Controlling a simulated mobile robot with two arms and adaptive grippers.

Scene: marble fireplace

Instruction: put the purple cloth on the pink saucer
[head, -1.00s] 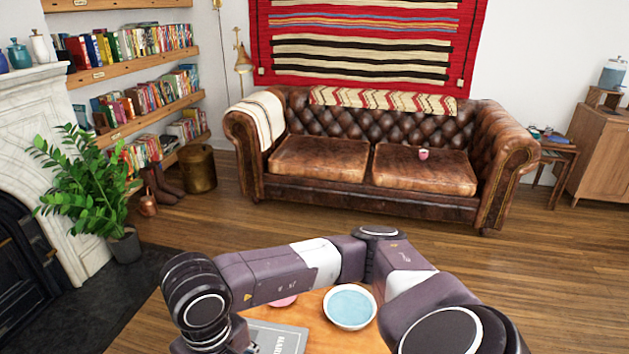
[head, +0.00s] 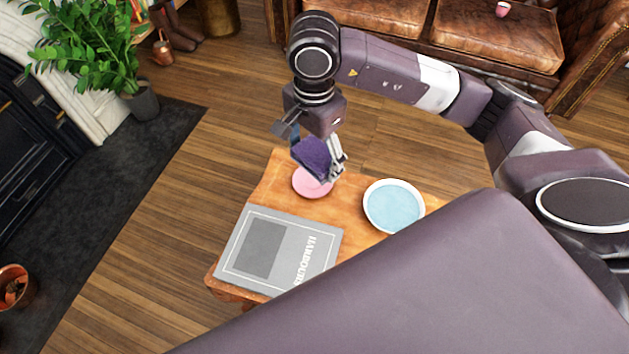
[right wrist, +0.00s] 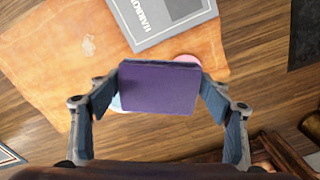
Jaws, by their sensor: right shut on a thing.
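The purple cloth (head: 313,155) is a folded, flat square block. My right gripper (head: 320,160) is shut on it by two opposite sides and holds it above the pink saucer (head: 308,187). The saucer lies on the wooden table, partly hidden by the cloth and gripper. In the right wrist view, the cloth (right wrist: 158,88) sits between the two fingers (right wrist: 160,98), and a pink edge of the saucer (right wrist: 187,59) shows behind it. My left gripper is out of view.
On the small wooden table (head: 268,193), a grey book (head: 325,246) lies in front of the saucer and a white bowl with a blue inside (head: 393,206) stands to its right. A potted plant (head: 85,45) and a copper pot (head: 14,288) stand on the floor at left.

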